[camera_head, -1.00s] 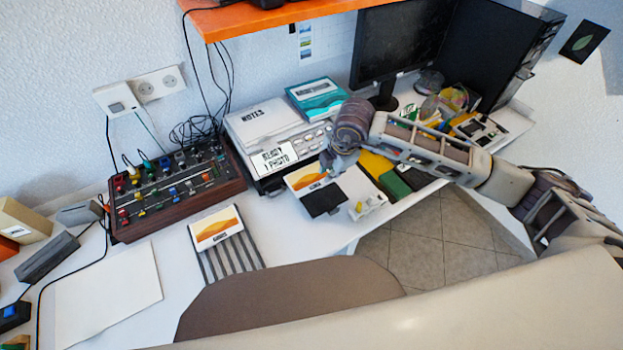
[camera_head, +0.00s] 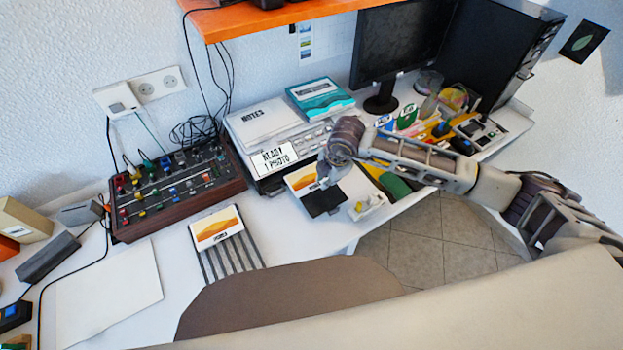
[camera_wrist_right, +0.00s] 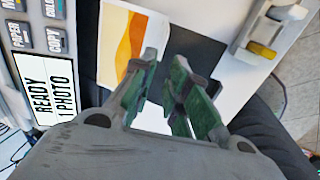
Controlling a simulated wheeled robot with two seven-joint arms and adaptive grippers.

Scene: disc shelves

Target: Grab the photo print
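A photo print with orange and yellow waves (camera_head: 306,178) lies at the front of the printer, beside a flat black piece (camera_head: 323,203). In the right wrist view the print (camera_wrist_right: 118,45) is just beyond the left fingertip, partly hidden by the finger. My right gripper (camera_head: 325,183) hangs over the print's right side. In the wrist view my right gripper (camera_wrist_right: 166,58) has its green fingers apart with nothing held between them. Contact with the print cannot be told. A similar orange print (camera_head: 216,228) lies on a striped stand at the left. My left gripper is not in view.
The printer (camera_head: 280,140) carries a NOTES pad, a teal box and a READY 1 PHOTO label (camera_head: 274,159). A small white device (camera_head: 367,206) sits right of the black piece. A mixer (camera_head: 175,188) stands left. The desk's front edge is close below.

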